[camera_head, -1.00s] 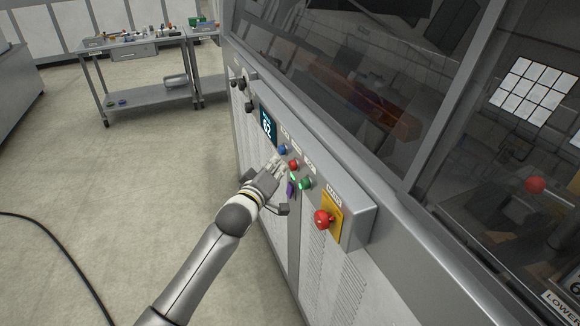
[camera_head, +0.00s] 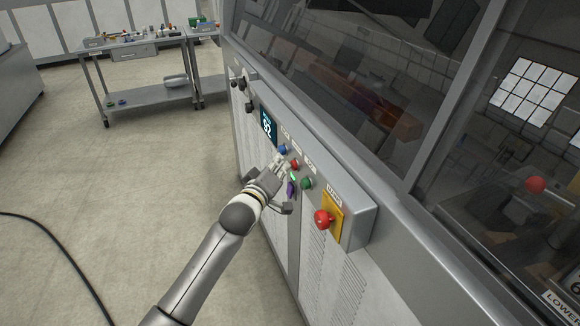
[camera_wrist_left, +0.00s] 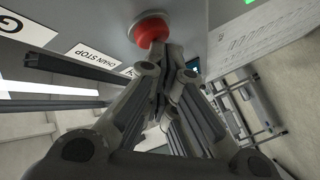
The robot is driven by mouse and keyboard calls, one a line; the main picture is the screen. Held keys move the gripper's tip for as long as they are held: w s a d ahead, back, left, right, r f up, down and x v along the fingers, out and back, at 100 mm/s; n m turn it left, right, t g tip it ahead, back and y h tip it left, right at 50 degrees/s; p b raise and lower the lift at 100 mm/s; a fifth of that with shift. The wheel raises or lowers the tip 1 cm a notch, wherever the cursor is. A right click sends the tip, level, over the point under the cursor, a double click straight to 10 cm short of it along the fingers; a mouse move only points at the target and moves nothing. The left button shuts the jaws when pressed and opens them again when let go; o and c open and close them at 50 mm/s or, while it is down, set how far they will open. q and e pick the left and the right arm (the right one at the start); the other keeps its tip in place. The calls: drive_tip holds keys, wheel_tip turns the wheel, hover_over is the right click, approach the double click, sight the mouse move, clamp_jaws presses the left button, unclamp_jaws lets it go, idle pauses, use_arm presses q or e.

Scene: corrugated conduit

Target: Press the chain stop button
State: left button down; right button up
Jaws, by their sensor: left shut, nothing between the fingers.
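The red button (camera_head: 295,165) sits on the sloped control panel between a blue button (camera_head: 282,149) and a green button (camera_head: 307,184). In the left wrist view the red button (camera_wrist_left: 150,28) is at the top, near a white label reading CHAIN STOP (camera_wrist_left: 92,60). My left gripper (camera_head: 281,162) is shut and empty, its fingertips right at the red button. In the left wrist view its fingertips (camera_wrist_left: 165,55) overlap the button's lower edge; I cannot tell whether they touch it. My right gripper is not in view.
A large red emergency button (camera_head: 323,219) on a yellow plate (camera_head: 334,213) is lower right on the panel. A lit display (camera_head: 268,126) is further up, with dark knobs (camera_head: 249,106) beyond.

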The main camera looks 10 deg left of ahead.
use_arm(q)
drive_tip(key=shift+a, duration=0.1)
drive_tip(key=shift+s+a+p, duration=0.5)
drive_tip(key=shift+a, duration=0.05)
drive_tip(key=s+a, duration=0.1)
drive_tip(key=s+a+p, duration=0.1)
drive_tip(key=a+p, duration=0.1)
drive_tip(key=a, duration=0.1)
drive_tip(key=shift+s+a, duration=0.1)
drive_tip(key=shift+s, duration=0.3)
idle(0.5)
